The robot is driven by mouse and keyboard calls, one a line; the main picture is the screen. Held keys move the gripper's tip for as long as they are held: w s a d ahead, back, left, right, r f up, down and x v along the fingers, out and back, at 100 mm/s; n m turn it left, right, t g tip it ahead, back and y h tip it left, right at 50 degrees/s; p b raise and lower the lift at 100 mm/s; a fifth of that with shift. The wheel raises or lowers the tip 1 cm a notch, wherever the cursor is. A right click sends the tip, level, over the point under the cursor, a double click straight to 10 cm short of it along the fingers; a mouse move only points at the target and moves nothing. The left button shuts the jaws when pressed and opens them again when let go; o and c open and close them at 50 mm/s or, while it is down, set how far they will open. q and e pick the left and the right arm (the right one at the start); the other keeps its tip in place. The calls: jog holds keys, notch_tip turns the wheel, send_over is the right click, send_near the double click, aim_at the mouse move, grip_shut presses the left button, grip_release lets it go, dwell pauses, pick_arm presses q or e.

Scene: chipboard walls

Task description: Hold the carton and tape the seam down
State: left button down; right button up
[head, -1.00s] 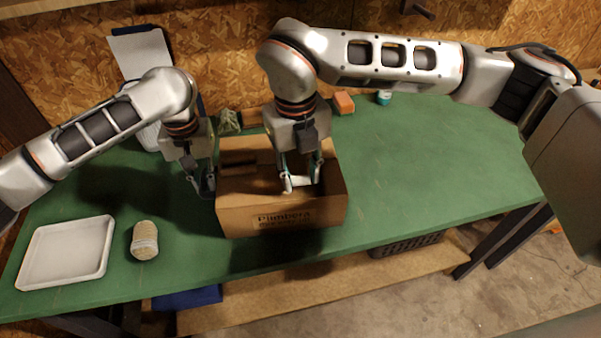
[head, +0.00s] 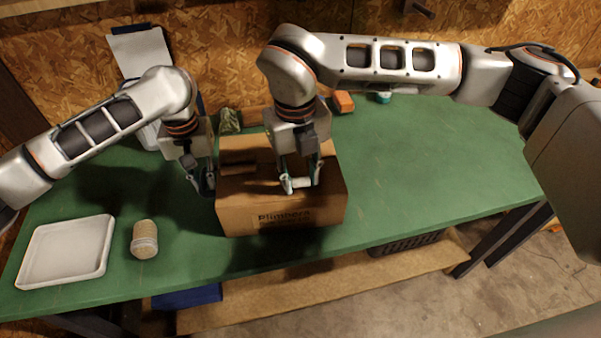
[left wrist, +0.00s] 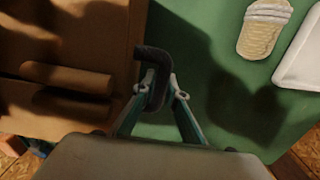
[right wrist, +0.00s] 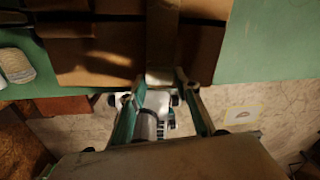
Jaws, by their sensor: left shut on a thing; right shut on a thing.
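The brown cardboard carton (head: 285,215) stands on the green table, its top flaps lying nearly flat. My left gripper (head: 207,186) is at the carton's left side, shut on a dark C-shaped handle (left wrist: 163,80) beside the carton's edge. My right gripper (head: 300,186) is over the near part of the carton top, shut on a small pale piece (right wrist: 160,77). In the right wrist view a brownish strip (right wrist: 162,40), apparently tape, runs from that piece across the top. How firmly it lies on the cardboard cannot be told.
A white tray (head: 40,279) and a ribbed tan jar (head: 145,241) stand left of the carton. An orange block (head: 343,102), a teal roll (head: 383,97) and a crumpled greenish thing (head: 229,121) lie at the back. The table (head: 430,160) right of the carton is clear.

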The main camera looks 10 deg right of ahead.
jog(key=shift+f, duration=0.35)
jog(key=o, duration=0.8)
notch_tip(320, 180, up, 12)
jog(key=shift+a, duration=0.3)
